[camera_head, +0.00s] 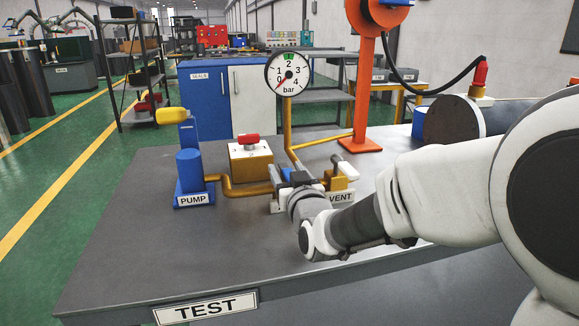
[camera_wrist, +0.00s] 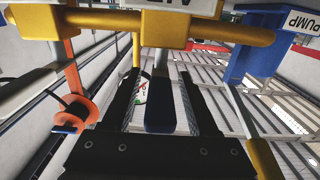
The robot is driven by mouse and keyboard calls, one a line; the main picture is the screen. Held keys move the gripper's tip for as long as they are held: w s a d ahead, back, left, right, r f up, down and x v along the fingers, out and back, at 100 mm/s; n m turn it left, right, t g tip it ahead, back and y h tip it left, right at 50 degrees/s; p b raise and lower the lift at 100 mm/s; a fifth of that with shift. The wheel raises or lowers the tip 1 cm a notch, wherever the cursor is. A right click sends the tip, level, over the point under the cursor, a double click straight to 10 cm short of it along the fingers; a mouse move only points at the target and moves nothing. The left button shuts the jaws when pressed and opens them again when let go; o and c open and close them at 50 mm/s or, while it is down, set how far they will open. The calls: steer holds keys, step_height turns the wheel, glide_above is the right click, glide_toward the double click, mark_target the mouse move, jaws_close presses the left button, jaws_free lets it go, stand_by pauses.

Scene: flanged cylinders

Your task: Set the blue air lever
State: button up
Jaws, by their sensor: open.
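In the wrist view the blue air lever (camera_wrist: 160,112), a dark blue grip on a grey stem, lies between the two black fingers of my gripper (camera_wrist: 159,85). The fingers are apart on either side of it, with visible gaps. In the head view a bit of blue (camera_head: 287,173) shows at the yellow pipework, beside my gripper (camera_head: 297,186), whose wrist hides most of that valve. The valve label is cut off in the wrist view. The round gauge (camera_head: 289,75) has its red needle near 0 and a green band around 2.
The blue PUMP unit (camera_head: 190,172) with a yellow handle stands left. A yellow box with a red knob (camera_head: 249,155) stands behind. The VENT valve (camera_head: 341,184) is close right of my gripper. An orange post (camera_head: 366,100) rises behind. The grey bench (camera_head: 130,235) is clear at front left.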

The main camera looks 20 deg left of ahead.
stand_by(0.3)
jaws_close()
stand_by(1.3)
